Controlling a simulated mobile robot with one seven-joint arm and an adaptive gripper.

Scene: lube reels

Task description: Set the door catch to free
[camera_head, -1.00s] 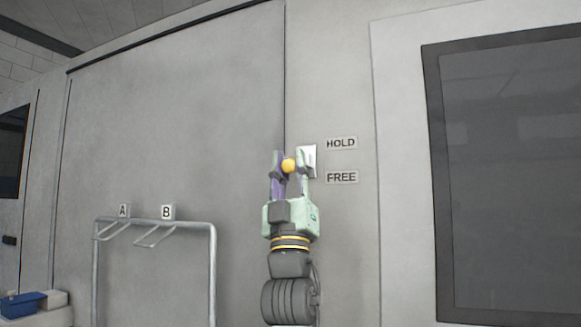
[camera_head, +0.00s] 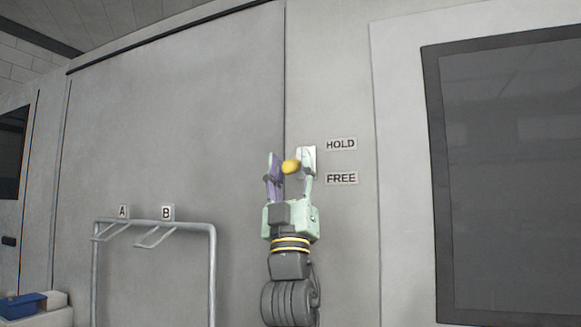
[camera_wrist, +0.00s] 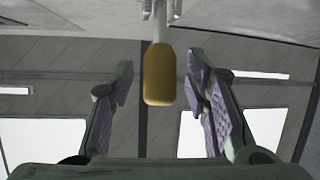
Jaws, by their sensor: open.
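The door catch has a yellow knob (camera_head: 291,167) on a small metal plate (camera_head: 309,158) on the wall, beside the labels HOLD (camera_head: 341,144) and FREE (camera_head: 342,178). The knob is level with a height between the two labels. My gripper (camera_head: 288,163) is open, with one finger on each side of the knob in the head view. In the wrist view the yellow knob (camera_wrist: 159,76) hangs on a metal stem between the open fingers, with gaps on both sides. Part of the plate is hidden behind my right finger.
A large grey door panel (camera_head: 180,120) fills the left. A metal rack (camera_head: 212,260) with hooks labelled A and B stands at the lower left, near a blue bin (camera_head: 22,306). A dark framed window (camera_head: 510,180) is at the right.

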